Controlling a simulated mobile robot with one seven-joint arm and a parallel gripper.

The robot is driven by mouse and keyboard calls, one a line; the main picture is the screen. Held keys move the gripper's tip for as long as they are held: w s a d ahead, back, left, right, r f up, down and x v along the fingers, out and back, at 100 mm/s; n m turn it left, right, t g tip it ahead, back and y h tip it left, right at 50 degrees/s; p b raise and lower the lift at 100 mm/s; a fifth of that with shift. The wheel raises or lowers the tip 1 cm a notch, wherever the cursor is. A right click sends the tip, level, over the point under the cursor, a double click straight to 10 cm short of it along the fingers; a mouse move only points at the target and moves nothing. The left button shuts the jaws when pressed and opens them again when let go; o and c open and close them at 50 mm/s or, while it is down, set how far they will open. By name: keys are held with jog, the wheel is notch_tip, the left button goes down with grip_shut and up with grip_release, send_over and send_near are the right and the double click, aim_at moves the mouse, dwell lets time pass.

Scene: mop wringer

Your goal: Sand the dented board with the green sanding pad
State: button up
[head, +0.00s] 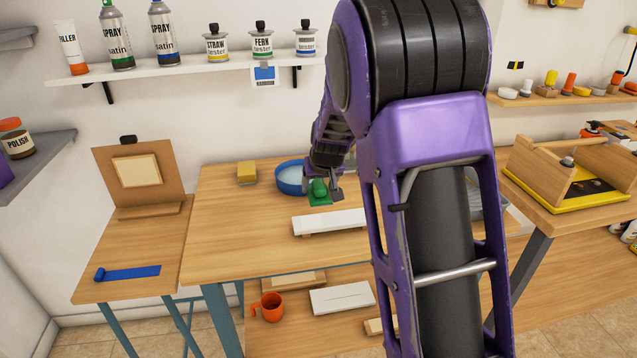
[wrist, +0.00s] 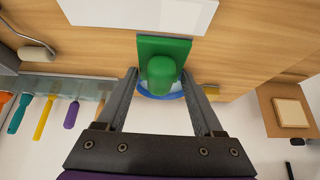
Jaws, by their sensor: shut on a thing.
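The green sanding pad (head: 320,197) has a flat base and a rounded handle; it also shows in the wrist view (wrist: 162,72). My gripper (head: 323,183) has its fingers on both sides of the handle and is shut on it. The pad is behind a white board (head: 330,222) on the table, apart from it in the picture. Whether the pad touches the tabletop is hard to tell. Part of the white board shows at the top of the wrist view (wrist: 140,12). Another white board (head: 342,298) with a thin dark line lies on the lower shelf. I cannot make out a dent on either.
A blue bowl (head: 290,187) of water stands right beside the pad, with a yellow sponge block (head: 247,173) to its left. An orange mug (head: 268,307) is on the lower shelf. The left front of the tabletop (head: 235,235) is clear. My arm hides the table's right side.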

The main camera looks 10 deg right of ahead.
jog(key=shift+s+d, duration=0.35)
jog(key=shift+s+d+f, duration=0.1)
jog(key=shift+f, duration=0.05)
jog(key=shift+f+b, duration=2.15)
jog(key=shift+f, duration=0.6)
jog(key=shift+f+b, duration=0.6)
jog(key=shift+f, duration=0.05)
